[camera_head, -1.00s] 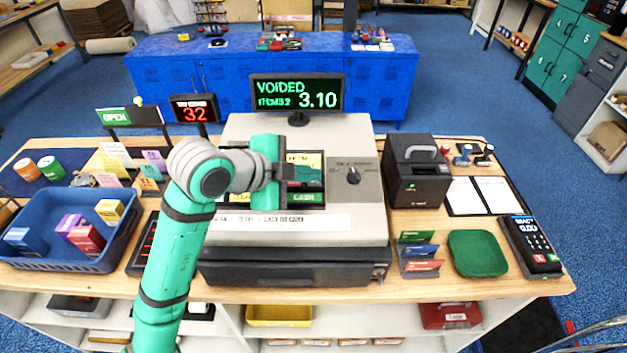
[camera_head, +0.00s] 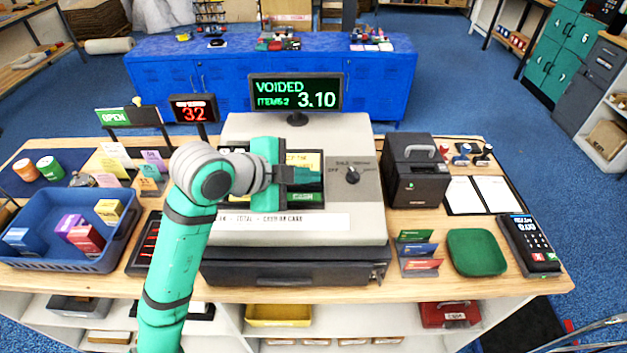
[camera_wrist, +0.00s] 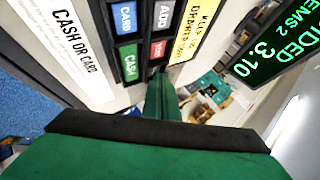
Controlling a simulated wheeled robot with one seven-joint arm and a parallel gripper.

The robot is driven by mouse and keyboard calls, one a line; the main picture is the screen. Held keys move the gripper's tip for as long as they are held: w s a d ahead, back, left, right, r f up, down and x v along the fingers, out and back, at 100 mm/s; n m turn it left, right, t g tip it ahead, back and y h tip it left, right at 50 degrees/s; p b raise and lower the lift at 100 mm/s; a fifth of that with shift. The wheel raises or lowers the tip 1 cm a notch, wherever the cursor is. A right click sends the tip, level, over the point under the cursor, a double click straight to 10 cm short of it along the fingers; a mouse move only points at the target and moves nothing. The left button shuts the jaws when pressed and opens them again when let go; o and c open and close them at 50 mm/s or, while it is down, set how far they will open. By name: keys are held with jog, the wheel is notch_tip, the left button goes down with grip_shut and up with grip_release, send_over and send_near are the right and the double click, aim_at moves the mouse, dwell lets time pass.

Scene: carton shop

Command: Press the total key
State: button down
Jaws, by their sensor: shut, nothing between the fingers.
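The cash register (camera_head: 365,215) stands on the counter with its key panel partly behind my arm. In the wrist view a blue CARD key (camera_wrist: 125,18), a dark ADD key (camera_wrist: 163,15), a green CASH key (camera_wrist: 129,62) and a red key (camera_wrist: 158,50) show. I cannot make out a key marked total; part of the panel is hidden by my gripper. My gripper (camera_head: 312,175) is shut and empty over the panel, its tips (camera_wrist: 160,78) close to the red key in the wrist view; contact cannot be told. The display (camera_head: 296,93) reads VOIDED, ITEMS 2, 3.10.
A white strip (camera_head: 330,220) naming TOTAL and CASH OR CARD lies below the keys. A rotary switch (camera_head: 352,175) is right of them. A black printer (camera_head: 416,172) stands further right, a blue basket (camera_head: 45,263) at left. A red-lit 32 sign (camera_head: 194,108) stands behind.

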jog(key=shift+w+f, duration=0.1)
jog(key=shift+f, duration=0.45)
dwell(0.4)
jog(key=shift+r, duration=0.95)
jog(key=shift+s+r, duration=0.2)
jog(key=shift+r, duration=0.65)
jog(key=shift+s+r, duration=0.2)
jog(key=shift+r, duration=0.6)
jog(key=shift+s+r, duration=0.2)
jog(key=shift+r, duration=0.65)
